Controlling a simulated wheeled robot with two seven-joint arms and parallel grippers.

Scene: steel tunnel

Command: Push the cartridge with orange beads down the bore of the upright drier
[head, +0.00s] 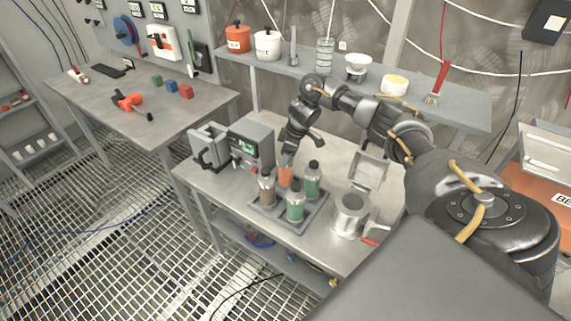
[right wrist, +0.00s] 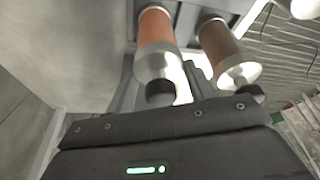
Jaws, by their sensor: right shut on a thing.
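The cartridge with orange beads (head: 285,176) stands in the rear of a grey rack (head: 309,227) on the steel bench. My right gripper (head: 287,164) reaches down from above and is shut on its top end. In the right wrist view the fingers flank the orange cartridge's grey cap and black knob (right wrist: 160,92). A steel cylinder with an open top, which looks like the upright drier (head: 349,218), stands to the right of the rack, apart from the gripper. Its bore's depth is hidden. My left gripper is not in view.
A brown cartridge (head: 267,189) and two green ones (head: 312,181) stand close around the orange one. A grey instrument with a display (head: 252,143) is behind-left. A hinged plate (head: 369,170) stands behind the cylinder, and a red handle (head: 369,241) sticks out at its front right.

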